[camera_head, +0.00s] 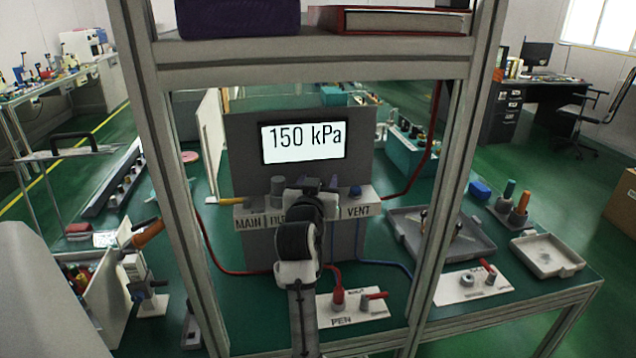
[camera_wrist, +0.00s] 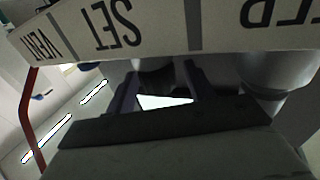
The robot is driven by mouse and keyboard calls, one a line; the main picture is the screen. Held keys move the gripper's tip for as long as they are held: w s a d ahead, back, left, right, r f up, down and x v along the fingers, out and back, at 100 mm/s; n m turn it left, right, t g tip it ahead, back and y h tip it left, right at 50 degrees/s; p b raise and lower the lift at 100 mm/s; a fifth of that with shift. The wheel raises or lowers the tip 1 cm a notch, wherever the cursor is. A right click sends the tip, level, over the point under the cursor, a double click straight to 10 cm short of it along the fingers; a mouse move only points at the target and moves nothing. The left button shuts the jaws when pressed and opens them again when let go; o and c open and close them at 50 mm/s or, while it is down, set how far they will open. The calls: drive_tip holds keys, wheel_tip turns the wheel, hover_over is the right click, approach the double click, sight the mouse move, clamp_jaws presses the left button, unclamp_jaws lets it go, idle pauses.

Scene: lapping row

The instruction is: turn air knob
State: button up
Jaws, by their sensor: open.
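The wrist view shows the ledge (camera_wrist: 195,28) upside down, with SET between VENT and a partly cut-off label. My gripper (camera_wrist: 160,82) is open at the SET position. Its two dark fingers stand on either side of a dark rounded part, likely the air knob (camera_wrist: 153,77); contact cannot be told. In the head view my arm hides the SET label and most of the knob area.
Frame posts (camera_head: 455,190) flank the panel. A red hose (camera_head: 425,150) and grey tray (camera_head: 480,246) lie right.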

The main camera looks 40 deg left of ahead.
drive_tip(key=b+v, duration=0.3)
drive_tip(key=v, duration=1)
drive_tip(key=shift+s+d+b, duration=0.2)
drive_tip(key=shift+s+b, duration=0.15)
